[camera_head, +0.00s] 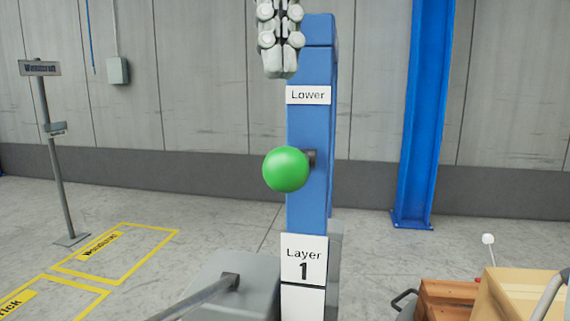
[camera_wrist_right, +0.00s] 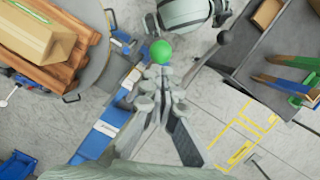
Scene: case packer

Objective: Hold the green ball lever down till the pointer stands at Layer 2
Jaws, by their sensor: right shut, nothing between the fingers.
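The green ball lever (camera_head: 286,169) sticks out from the blue post (camera_head: 308,208) below a sign reading "Lower" (camera_head: 308,95). A sign low on the post reads "Layer 1" (camera_head: 304,262); I see no separate pointer. My right gripper (camera_head: 279,74) is shut and empty, fingers down, above the ball and apart from it in the head view. In the right wrist view, the green ball (camera_wrist_right: 161,51) shows just beyond the fingertips of my right gripper (camera_wrist_right: 159,70). My left gripper is not in view.
A grey rod (camera_head: 200,295) reaches toward the post's foot. A thin sign stand (camera_head: 57,165) and yellow floor markings (camera_head: 115,252) lie at the left. A blue column (camera_head: 428,120) stands behind, right.

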